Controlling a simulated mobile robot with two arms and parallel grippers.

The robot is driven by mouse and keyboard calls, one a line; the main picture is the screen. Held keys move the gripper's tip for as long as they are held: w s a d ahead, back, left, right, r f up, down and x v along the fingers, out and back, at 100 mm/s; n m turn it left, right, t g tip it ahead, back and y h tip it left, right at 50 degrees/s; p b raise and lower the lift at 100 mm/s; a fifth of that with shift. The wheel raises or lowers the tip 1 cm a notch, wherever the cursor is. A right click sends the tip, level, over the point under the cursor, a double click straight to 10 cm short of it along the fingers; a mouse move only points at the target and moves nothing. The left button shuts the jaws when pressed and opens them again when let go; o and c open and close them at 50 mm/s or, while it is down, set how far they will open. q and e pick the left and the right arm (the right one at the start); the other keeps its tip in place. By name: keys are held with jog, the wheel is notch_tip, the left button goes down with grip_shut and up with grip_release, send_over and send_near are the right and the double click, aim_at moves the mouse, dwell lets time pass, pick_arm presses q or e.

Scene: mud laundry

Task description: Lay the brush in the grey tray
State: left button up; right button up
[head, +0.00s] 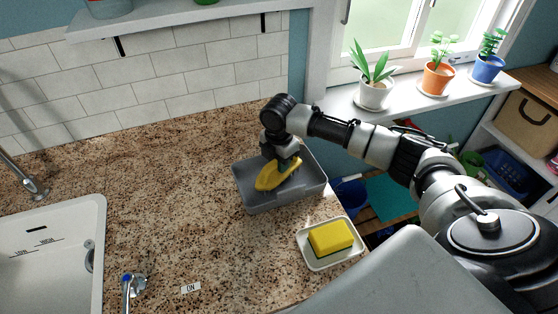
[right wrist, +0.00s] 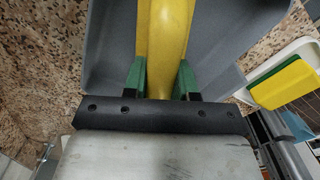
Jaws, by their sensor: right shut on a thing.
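The yellow brush (head: 271,178) is over the grey tray (head: 262,203) on the speckled counter. My right gripper (head: 288,162) is shut on the brush from above. In the right wrist view the brush (right wrist: 165,40) runs between the green fingertips (right wrist: 160,80), with the grey tray (right wrist: 110,45) around and behind it. The brush appears within the tray's rim; I cannot tell whether it touches the tray floor. My left gripper is not in view.
A white dish (head: 312,262) with a yellow sponge (head: 331,238) sits just in front of the tray, near the counter edge. A white sink (head: 60,250) is at left. Potted plants (head: 374,92) stand on the windowsill behind my right arm. The counter left of the tray is clear.

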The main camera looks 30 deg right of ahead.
jog(key=shift+f, duration=0.3)
jog(key=shift+f, duration=0.15)
jog(key=o, duration=0.8)
jog(key=shift+o, duration=0.2)
notch_tip(320, 180, up, 12)
jog(key=b, duration=0.2)
jog(key=shift+b, duration=0.4)
